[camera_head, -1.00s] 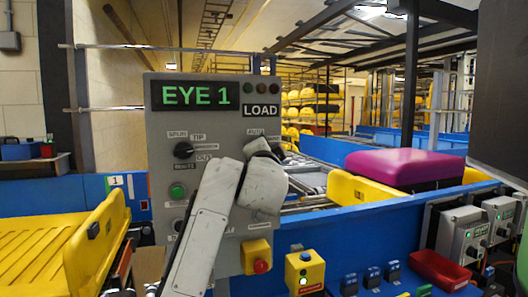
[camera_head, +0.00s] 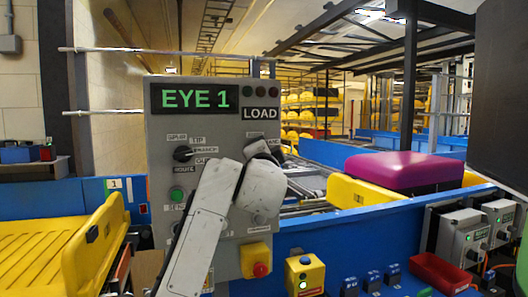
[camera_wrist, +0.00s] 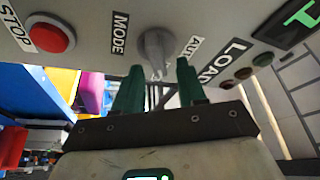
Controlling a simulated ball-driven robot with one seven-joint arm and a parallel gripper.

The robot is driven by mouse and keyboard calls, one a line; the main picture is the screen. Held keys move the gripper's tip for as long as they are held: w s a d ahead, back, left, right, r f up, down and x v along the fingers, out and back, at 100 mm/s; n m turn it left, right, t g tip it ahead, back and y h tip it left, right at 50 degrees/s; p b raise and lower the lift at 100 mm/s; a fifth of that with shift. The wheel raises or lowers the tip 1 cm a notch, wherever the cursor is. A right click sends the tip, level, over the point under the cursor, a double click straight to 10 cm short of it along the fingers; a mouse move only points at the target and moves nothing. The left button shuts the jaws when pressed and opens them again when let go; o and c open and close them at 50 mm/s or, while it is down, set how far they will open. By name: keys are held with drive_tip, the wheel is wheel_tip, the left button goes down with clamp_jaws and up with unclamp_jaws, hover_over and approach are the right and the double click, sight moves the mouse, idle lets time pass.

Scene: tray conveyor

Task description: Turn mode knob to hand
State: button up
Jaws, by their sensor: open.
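The grey mode knob (camera_wrist: 157,46) is on the control panel in the wrist view, between the MODE label (camera_wrist: 120,33) and a partly covered AUTO label (camera_wrist: 189,52). My gripper (camera_wrist: 158,72) is open, with its two green fingers below the knob, one to each side of its lower end. Whether the fingers touch it I cannot tell. In the head view the grey control panel (camera_head: 160,131) shows a green "EYE 1" display (camera_head: 194,98), and my arm hides the mode knob. I cannot see a HAND label clearly.
A black selector knob (camera_head: 183,153) and green button (camera_head: 177,194) are left of my arm. A purple-topped block (camera_head: 405,170) is on the conveyor at right.

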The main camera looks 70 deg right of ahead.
drive_tip(key=b+v, duration=0.2)
drive_tip(key=v, duration=0.8)
drive_tip(key=shift+a, duration=0.35)
drive_tip(key=shift+f, duration=0.15)
